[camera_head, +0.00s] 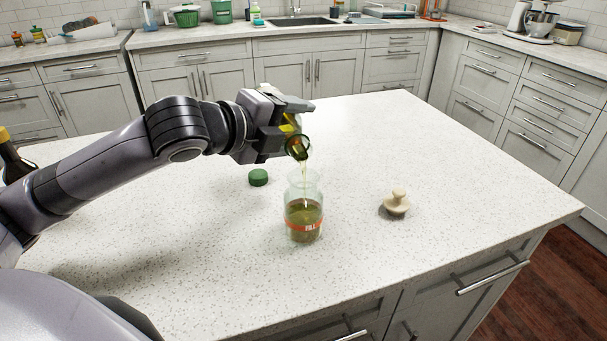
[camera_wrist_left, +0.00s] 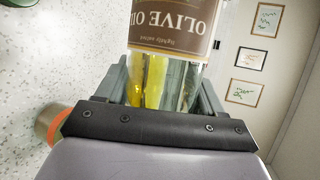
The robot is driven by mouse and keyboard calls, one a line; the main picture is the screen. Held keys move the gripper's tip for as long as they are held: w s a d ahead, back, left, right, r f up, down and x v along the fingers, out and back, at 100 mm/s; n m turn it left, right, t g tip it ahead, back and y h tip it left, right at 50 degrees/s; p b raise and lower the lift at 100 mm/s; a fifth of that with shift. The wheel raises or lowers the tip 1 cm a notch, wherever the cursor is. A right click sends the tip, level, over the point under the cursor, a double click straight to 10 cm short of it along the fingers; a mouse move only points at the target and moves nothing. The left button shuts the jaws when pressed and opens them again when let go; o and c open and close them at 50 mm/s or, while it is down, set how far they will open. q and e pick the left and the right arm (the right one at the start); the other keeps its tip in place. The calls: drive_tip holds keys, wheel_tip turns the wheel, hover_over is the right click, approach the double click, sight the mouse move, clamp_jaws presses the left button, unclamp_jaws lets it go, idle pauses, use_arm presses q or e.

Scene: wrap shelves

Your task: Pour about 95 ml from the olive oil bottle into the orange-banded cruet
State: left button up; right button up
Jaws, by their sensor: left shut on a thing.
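My left gripper (camera_head: 285,118) is shut on the olive oil bottle (camera_head: 297,147). The bottle is tilted with its mouth down, above the cruet. A thin stream of oil runs from its mouth into the cruet (camera_head: 303,208), a clear glass jar with an orange band marked FILL. The left wrist view shows the bottle's brown label (camera_wrist_left: 170,30) upside down, yellow oil inside, and part of the cruet (camera_wrist_left: 47,125) at lower left. My right gripper is out of view.
A green cap (camera_head: 258,177) lies on the island counter (camera_head: 420,150) left of the cruet. A cream stopper (camera_head: 397,202) stands to its right. A dark bottle with a yellow top (camera_head: 12,160) is at the far left. The counter's right side is clear.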

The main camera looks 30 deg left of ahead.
use_arm(q)
wheel_tip(320, 180, down, 2)
drive_tip(key=shift+a+n+g+h+b, duration=0.1)
drive_tip(key=shift+n+g+h+b, duration=0.4)
drive_tip(key=shift+n+b, duration=0.4)
drive_tip(key=shift+f, duration=0.15)
drive_tip(key=shift+g, duration=0.3)
drive_tip(key=shift+f+n+b, duration=0.2)
drive_tip(key=shift+n+b, duration=0.1)
drive_tip(key=shift+b, duration=0.15)
drive_tip(key=shift+r+h+p, duration=0.15)
drive_tip(key=shift+h+p, duration=0.15)
drive_tip(key=shift+p, duration=0.2)
